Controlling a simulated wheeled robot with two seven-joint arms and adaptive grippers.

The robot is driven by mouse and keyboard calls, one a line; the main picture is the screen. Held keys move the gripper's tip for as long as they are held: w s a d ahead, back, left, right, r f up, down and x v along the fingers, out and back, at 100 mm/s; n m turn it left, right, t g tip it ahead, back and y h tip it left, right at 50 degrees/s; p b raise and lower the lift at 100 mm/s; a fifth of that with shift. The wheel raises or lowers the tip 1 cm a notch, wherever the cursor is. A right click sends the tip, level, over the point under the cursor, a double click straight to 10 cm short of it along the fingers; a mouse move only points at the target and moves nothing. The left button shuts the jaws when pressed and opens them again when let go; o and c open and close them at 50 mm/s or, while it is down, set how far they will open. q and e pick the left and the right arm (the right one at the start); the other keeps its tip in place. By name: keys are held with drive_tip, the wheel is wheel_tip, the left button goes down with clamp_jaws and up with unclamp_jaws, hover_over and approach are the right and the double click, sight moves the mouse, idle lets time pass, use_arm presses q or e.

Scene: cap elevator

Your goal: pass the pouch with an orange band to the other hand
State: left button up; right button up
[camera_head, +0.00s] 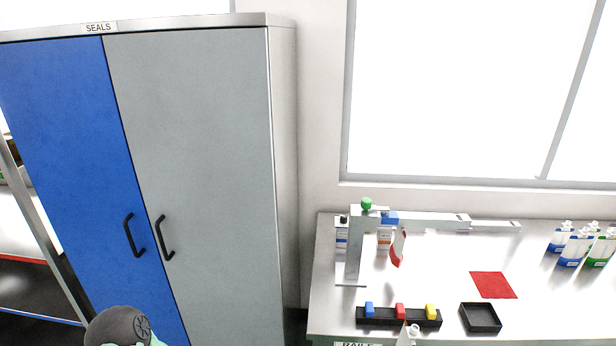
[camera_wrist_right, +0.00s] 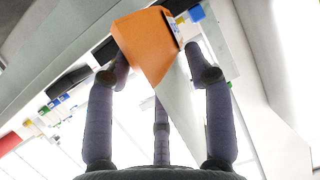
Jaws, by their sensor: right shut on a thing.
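The pouch with an orange band (camera_wrist_right: 150,45) shows in the right wrist view, with its orange part at the top and a pale grey-white part below. My right gripper (camera_wrist_right: 160,75) is shut on it, with dark fingers at either side of the pouch and a third finger behind or below it. Part of the pouch runs out of the frame or is hidden. Neither the orange-banded pouch nor my right gripper is clear in the head view. My left gripper is not in view.
A tall cabinet (camera_head: 200,180) with blue and grey doors stands at left. The steel table (camera_head: 330,300) at right holds a block rack (camera_head: 385,320), a black tray (camera_head: 480,318), a red mat (camera_head: 493,285) and several banded pouches (camera_head: 575,247). A grey-white stand (camera_head: 354,245) rises at its left.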

drive_tip(key=s+a+f, duration=0.1)
drive_tip(key=s+a, duration=0.1)
drive_tip(key=a, duration=0.7)
wheel_tip(320, 180, down, 6)
drive_tip(key=b, duration=0.5)
drive_tip(key=shift+w+a+r, duration=0.1)
drive_tip(key=shift+w+r, duration=0.05)
drive_tip(key=shift+r, duration=0.05)
